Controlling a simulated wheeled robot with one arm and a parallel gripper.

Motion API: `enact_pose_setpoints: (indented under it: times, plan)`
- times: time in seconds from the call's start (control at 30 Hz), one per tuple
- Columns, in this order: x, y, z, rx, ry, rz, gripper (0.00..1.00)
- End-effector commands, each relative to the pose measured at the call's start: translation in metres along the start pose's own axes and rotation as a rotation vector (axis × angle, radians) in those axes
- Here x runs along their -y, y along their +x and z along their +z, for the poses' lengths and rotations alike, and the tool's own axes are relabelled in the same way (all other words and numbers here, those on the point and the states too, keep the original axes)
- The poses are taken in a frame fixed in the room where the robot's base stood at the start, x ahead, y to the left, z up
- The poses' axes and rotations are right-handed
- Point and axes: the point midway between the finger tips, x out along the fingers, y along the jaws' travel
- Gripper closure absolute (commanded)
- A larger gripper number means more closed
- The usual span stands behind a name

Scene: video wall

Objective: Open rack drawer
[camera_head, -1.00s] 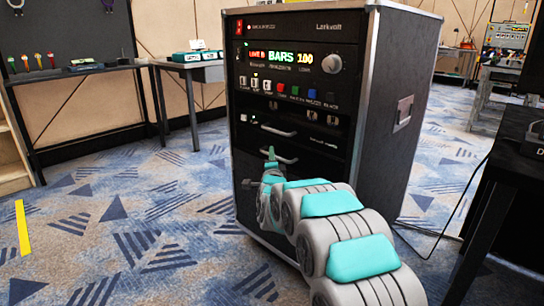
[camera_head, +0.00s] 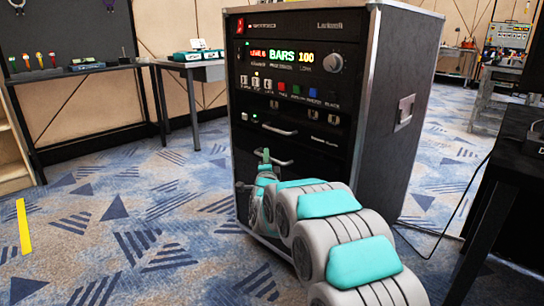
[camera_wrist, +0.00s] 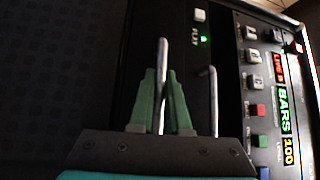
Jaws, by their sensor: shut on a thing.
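The black rack (camera_head: 395,90) stands upright in the head view with its control face toward me. Two bar handles sit low on that face, an upper handle (camera_head: 280,130) and a lower drawer handle (camera_head: 281,161). My gripper (camera_head: 264,157) is at the lower handle, partly hidden behind my own arm. In the wrist view the green fingers of my gripper (camera_wrist: 161,100) are shut on the lower drawer handle (camera_wrist: 163,58), which runs between them. The upper handle (camera_wrist: 213,95) is beside them, free. My arm hides much of the lower drawer front.
A dark table (camera_head: 510,165) stands close at the right, with a cable running from it to the rack. A workbench (camera_head: 90,70) and a small desk (camera_head: 200,65) stand at the back left. The patterned carpet left of the rack is clear.

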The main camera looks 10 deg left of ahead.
Motion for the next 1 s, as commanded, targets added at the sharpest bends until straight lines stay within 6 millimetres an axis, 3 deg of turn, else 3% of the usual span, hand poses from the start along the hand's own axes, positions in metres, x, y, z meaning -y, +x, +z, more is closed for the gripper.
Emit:
enact_pose_setpoints:
  times: [0.6,1.0]
  plan:
    - [0.030,-0.116,0.119,0.009,0.000,0.001,1.00]
    - [0.043,-0.169,0.171,0.006,0.000,0.002,1.00]
